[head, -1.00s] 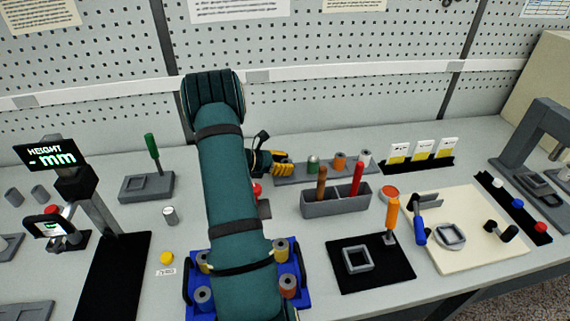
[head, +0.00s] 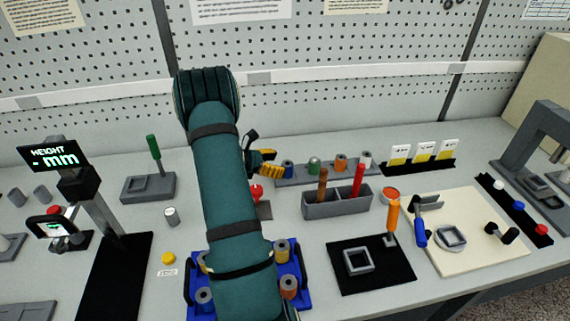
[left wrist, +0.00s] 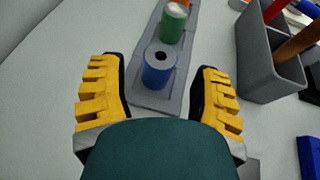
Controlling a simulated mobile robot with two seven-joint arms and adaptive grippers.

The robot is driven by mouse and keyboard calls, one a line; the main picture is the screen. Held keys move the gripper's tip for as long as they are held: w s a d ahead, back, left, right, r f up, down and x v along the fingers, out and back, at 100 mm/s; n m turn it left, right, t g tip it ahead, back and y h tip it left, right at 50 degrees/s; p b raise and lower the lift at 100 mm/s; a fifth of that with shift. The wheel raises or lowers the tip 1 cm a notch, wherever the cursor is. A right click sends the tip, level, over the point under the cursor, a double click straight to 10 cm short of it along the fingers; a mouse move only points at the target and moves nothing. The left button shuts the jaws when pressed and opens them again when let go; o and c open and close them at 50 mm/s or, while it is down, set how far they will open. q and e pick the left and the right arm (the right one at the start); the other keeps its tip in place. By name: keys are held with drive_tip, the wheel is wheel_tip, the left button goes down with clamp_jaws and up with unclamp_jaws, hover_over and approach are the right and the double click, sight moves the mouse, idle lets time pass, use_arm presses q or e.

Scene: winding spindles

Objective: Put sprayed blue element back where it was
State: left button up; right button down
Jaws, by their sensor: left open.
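The blue element (head: 288,168) stands upright at the left end of a grey rack (head: 328,174) at the back of the table. In the left wrist view the blue element (left wrist: 160,68) is a short cylinder with a dark hole in its top. My left gripper (head: 264,164) has yellow fingers and is beside the rack's left end. In the left wrist view the left gripper (left wrist: 160,98) is open, its fingers apart on either side of the blue element and not touching it. My right gripper is not in view.
A grey bin (head: 322,207) with brown and red handles is just in front. A blue tray (head: 292,260) with several elements lies under my left arm.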

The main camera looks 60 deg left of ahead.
use_arm(q)
drive_tip(key=v, duration=0.8)
drive_tip(key=shift+s, duration=0.1)
